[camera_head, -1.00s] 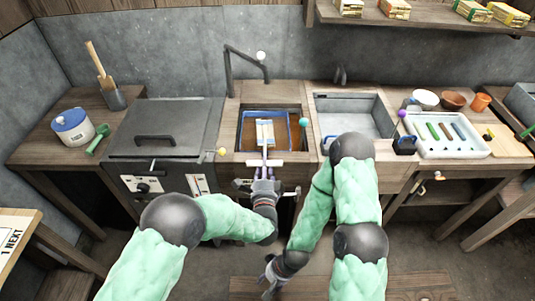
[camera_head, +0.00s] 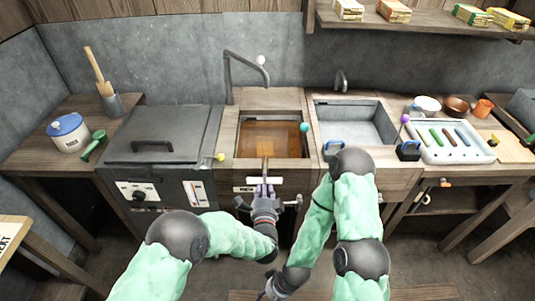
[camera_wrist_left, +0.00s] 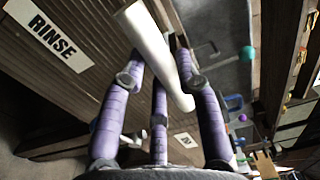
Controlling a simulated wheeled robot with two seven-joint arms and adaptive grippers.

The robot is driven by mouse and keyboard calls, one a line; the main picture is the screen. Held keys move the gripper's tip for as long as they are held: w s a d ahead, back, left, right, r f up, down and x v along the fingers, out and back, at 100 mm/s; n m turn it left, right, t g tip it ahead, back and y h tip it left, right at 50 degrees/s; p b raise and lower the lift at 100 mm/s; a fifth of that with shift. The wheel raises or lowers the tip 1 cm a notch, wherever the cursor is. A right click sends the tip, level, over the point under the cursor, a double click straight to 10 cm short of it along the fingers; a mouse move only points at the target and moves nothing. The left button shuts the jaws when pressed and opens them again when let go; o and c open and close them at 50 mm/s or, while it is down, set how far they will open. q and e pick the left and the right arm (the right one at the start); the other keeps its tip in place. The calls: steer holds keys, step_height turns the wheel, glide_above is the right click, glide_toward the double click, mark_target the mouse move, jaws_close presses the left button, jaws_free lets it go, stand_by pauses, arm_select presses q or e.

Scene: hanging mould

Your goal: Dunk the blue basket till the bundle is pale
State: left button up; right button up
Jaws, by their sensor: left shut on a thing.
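My left gripper (camera_head: 263,187) is in front of the middle basin (camera_head: 240,150). In the left wrist view its purple fingers are shut around a pale bar (camera_wrist_left: 158,55), which looks like the basket's handle. Brown liquid (camera_head: 270,138) fills the basin. The blue basket and the bundle do not show now; the liquid seems to cover them, so I cannot tell the bundle's colour. My right gripper (camera_head: 272,289) hangs low at the bottom edge, away from the basin; its fingers are too small to read.
A grey lidded unit (camera_head: 165,130) stands left of the basin. A grey sink (camera_head: 350,125) is to its right, with a tray of coloured sticks (camera_head: 447,155) beyond. A dark tap (camera_head: 230,75) stands behind the basin.

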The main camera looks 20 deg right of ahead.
arm_select(q)
steer(key=shift+s+f, duration=0.25)
steer(key=shift+f, duration=0.4)
step_height(320, 180, up, 16)
steer(key=p, duration=1.1)
steer(key=shift+w, duration=0.35)
steer(key=shift+r, duration=0.25)
steer(key=o, duration=0.9)
steer(key=shift+d+r, duration=0.1)
steer(key=shift+o, duration=0.2)
